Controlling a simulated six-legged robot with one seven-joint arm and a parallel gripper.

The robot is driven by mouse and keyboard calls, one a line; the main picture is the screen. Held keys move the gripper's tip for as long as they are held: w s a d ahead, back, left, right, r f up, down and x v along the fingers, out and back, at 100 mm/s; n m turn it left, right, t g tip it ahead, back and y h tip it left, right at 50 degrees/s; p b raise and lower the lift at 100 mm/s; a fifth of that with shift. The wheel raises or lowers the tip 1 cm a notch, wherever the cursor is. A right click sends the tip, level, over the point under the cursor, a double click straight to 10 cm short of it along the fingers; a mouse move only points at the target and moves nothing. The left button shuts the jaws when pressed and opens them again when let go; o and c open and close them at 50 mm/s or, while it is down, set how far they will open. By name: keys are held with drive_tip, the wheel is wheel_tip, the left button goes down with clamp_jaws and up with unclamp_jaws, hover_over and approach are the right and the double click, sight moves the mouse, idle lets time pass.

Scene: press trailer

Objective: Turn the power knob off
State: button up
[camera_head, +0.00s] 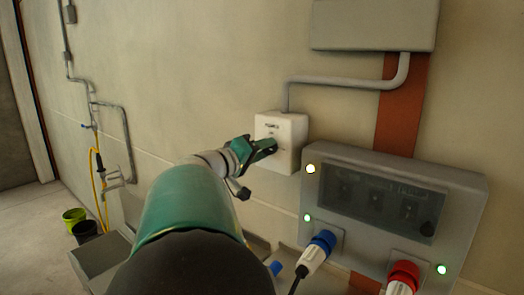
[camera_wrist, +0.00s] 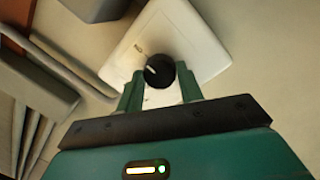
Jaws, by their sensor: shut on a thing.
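The power knob (camera_wrist: 159,71) is black and round with a pale pointer line, on the front of a white switch box (camera_wrist: 205,40). In the head view the white box (camera_head: 290,130) is fixed to the wall, and my gripper hides the knob there. My gripper (camera_wrist: 160,82) has its two green fingers on either side of the knob, shut on it. In the head view my gripper (camera_head: 268,146) reaches the box's front face. The pointer line slants toward the upper left in the wrist view; some small lettering beside it is too blurred to read.
A grey panel (camera_head: 462,195) with lit lamps, a blue plug (camera_head: 320,246) and a red plug (camera_head: 403,275) is right of and below the box. A grey conduit (camera_head: 340,82) runs up from the box to a grey cabinet (camera_head: 375,25).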

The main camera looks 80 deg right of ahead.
drive_tip(key=shift+n, duration=0.4)
drive_tip(key=shift+s+a+f+n+t+h, duration=0.1)
drive_tip(key=shift+n+t+h, duration=0.25)
drive_tip(key=shift+n, duration=2.75)
drive_tip(key=shift+w+d+r+n+t+h, duration=0.15)
drive_tip(key=shift+n+h, duration=0.3)
drive_tip(key=shift+n, duration=2.65)
drive_tip(key=shift+s+a+f+n+t+h, duration=0.15)
drive_tip(key=shift+n+t+h, duration=0.2)
drive_tip(key=shift+n, duration=2.75)
drive_tip(key=o, duration=1)
